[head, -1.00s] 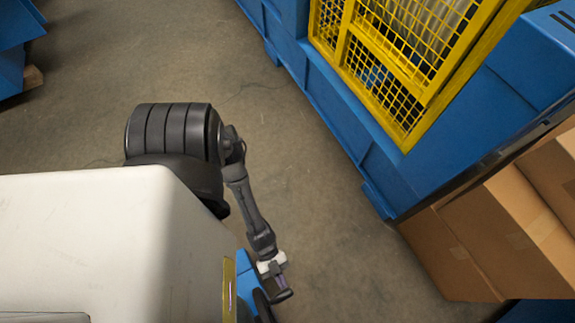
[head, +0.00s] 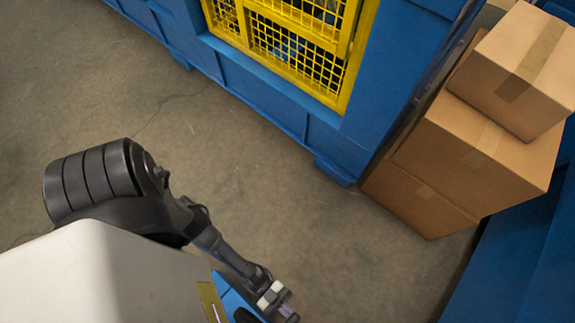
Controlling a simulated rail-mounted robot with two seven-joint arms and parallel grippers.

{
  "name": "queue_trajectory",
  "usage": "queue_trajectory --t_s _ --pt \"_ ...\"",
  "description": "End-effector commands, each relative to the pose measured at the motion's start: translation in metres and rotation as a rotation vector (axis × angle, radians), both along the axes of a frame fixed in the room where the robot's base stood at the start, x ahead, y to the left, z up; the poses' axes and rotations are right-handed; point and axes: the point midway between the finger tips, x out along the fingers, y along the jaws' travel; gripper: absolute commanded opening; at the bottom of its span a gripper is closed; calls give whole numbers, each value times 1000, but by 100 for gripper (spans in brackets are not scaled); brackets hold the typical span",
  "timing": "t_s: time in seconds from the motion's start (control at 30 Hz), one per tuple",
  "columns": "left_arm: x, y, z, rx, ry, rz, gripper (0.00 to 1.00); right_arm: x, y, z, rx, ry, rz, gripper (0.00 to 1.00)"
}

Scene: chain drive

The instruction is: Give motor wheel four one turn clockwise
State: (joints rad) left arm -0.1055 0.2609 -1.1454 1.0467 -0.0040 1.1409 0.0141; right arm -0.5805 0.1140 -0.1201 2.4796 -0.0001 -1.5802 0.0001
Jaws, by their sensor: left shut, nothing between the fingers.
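My left gripper (head: 283,305) shows at the bottom of the head view, at the end of my dark left arm. It is small in the picture, shut and empty, and hangs low beside my white body. It touches nothing that I can see. My right gripper is not in view. No motor wheel and no chain show in this view. A blue machine (head: 226,70) with a yellow mesh guard (head: 345,55) stands at the top; what lies behind the mesh is hard to make out.
Stacked cardboard boxes (head: 478,150) stand at the right, against the blue machine's corner. A blue surface (head: 500,270) runs along the lower right. The grey concrete floor (head: 230,150) between my arm and the machine is clear.

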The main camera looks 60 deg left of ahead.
Motion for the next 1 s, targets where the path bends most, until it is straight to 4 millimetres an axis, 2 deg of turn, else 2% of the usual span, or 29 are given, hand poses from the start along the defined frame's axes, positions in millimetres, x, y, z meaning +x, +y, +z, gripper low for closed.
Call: queue_trajectory --t_s 0.1,0.33,0.6,1.0 --pt "6 -14 6 -106 -46 1 0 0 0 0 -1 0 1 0" --pt "12 -30 16 -280 -118 1 0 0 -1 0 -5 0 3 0" --pt "17 -39 25 -395 -168 1 0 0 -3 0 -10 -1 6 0" --pt "20 -45 32 -476 -203 1 0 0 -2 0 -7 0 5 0"
